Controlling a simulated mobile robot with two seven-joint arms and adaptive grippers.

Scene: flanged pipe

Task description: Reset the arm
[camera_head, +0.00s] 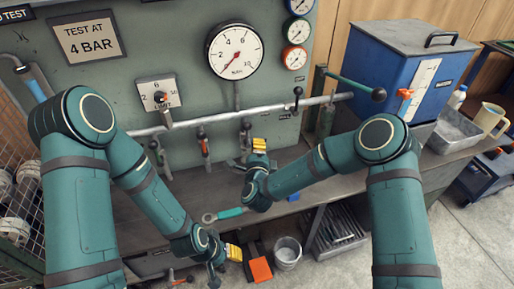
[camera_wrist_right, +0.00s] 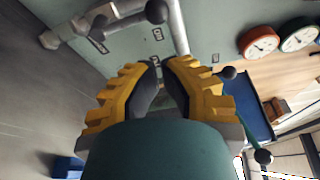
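My right gripper (camera_head: 259,146) hangs in front of the panel's lower edge, above the bench. In the right wrist view its two yellow fingers (camera_wrist_right: 160,66) lean together with their tips almost meeting, and nothing shows between them. My right arm bends in from the right. My left gripper (camera_head: 232,253) is low in the head view, in front of the bench edge, with yellow fingers. It is too small there to tell whether it is open or shut. No held object shows at either gripper.
A grey pipe (camera_head: 236,114) with levers runs along the panel below a large gauge (camera_head: 235,51). A teal-handled tool (camera_head: 231,213) lies at the bench's front edge. A blue tank (camera_head: 394,72) stands right. A bucket (camera_head: 287,253) and orange box (camera_head: 260,270) are below.

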